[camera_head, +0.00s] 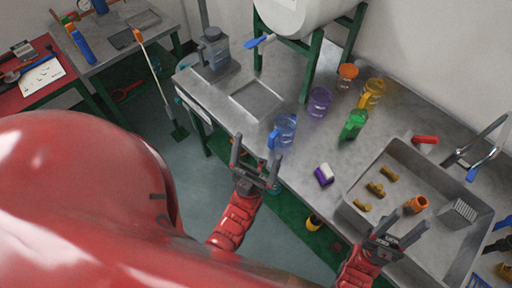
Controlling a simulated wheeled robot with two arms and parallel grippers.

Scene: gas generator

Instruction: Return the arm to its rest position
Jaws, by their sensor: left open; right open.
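My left gripper (258,166) is open and empty. In the head view it shows in front of the table's near edge, just left of and below a blue jug (284,130). My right gripper (398,226) is open, at the lower right, and shows over the near edge of the sink (350,212). An orange piece (416,204) lies in the sink close beside its fingers; I cannot tell whether they touch. Both red forearms come up from the bottom of the view.
The metal table holds a purple jar (319,101), a green bottle (354,124), a yellow jug (371,92) and a purple-white block (324,174). A white tank (300,14) stands on a green frame behind. Several brass fittings lie in the sink. A red bench (55,86) is far left.

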